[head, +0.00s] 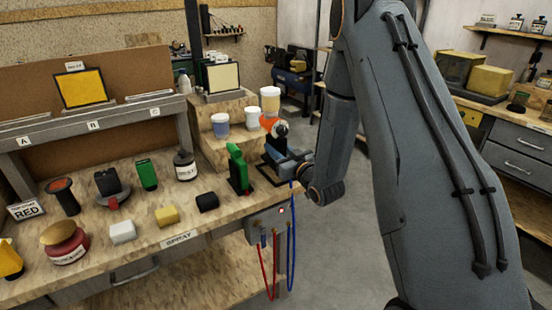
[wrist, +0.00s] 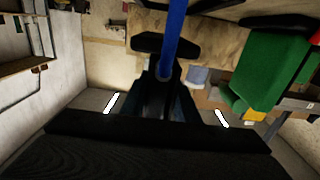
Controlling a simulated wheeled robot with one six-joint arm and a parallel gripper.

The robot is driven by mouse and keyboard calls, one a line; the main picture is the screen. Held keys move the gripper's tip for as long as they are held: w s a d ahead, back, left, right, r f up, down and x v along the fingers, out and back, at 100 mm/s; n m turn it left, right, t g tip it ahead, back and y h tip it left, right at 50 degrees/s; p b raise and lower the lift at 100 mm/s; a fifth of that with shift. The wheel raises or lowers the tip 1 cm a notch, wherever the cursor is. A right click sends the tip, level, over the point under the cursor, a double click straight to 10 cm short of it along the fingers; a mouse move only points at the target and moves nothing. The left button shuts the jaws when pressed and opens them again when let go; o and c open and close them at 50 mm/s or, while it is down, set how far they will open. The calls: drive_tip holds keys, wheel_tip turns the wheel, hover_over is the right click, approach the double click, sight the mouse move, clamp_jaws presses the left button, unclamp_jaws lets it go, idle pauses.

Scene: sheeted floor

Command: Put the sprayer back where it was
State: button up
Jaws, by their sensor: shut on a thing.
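The sprayer (head: 280,129) shows in the head view as a small dark and white body with an orange part. It is at the right end of the bench, above a dark base. My gripper (head: 288,160) is shut on it from the right side; the fingers hide much of its lower part. A blue hose (head: 291,240) runs from the grip down beside the bench. In the wrist view the blue hose (wrist: 171,35) crosses in front of the dark fingers (wrist: 164,75). I cannot tell whether the sprayer touches the base.
A green tool (head: 238,168) stands just left of my gripper; it also shows large in the wrist view (wrist: 270,70). Stepped wooden blocks (head: 215,148) with cups stand behind. A "SPRAY" label (head: 181,239) marks the bench edge. Open floor lies right of the bench.

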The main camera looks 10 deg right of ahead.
drive_tip(key=shift+f+p, duration=0.45)
drive_tip(key=shift+f, duration=1.55)
drive_tip(key=shift+f, duration=0.15)
drive_tip(key=o, duration=0.7)
drive_tip(key=shift+c, duration=0.2)
